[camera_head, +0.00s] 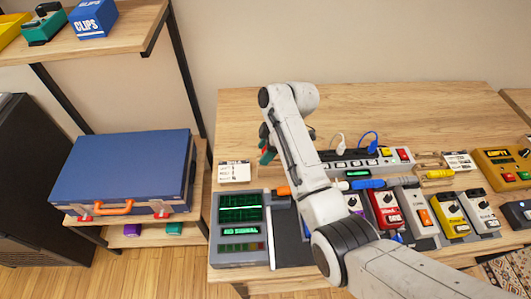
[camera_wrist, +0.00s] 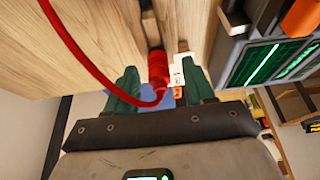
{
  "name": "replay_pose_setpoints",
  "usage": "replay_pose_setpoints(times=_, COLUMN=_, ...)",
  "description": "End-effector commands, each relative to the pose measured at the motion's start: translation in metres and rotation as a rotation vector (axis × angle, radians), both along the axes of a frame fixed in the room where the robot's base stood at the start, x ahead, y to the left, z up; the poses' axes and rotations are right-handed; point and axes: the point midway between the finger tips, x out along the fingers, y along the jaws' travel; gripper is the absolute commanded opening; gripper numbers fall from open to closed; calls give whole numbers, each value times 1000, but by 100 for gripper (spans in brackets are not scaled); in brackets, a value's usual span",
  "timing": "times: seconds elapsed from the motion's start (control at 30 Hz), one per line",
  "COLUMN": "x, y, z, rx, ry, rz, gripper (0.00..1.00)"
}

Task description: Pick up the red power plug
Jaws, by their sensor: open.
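The red power plug (camera_wrist: 157,68) shows in the wrist view, a ribbed red cylinder with a red cable (camera_wrist: 75,50) that loops down from the upper left to its near end. My gripper (camera_wrist: 160,66) is open, with one green finger on each side of the plug. I cannot tell whether either finger touches it. In the head view my gripper (camera_head: 267,148) hangs over the left part of the wooden table (camera_head: 240,120).
A grey device with green screens (camera_head: 240,228) stands at the table's front left, below a white card (camera_head: 234,172). A power strip (camera_head: 385,160) and several pedals (camera_head: 385,208) lie to the right. A blue case (camera_head: 125,165) rests on the left shelf. The table's back is clear.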

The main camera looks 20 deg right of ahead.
Motion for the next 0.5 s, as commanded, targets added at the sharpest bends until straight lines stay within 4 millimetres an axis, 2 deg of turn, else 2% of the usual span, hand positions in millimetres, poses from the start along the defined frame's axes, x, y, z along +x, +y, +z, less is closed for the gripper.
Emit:
replay_pose_setpoints(times=0.07, x=0, y=0, z=0, rx=0, ry=0, rz=0, gripper=53)
replay_pose_setpoints(times=0.5, x=0, y=0, z=0, rx=0, ry=0, rz=0, gripper=12)
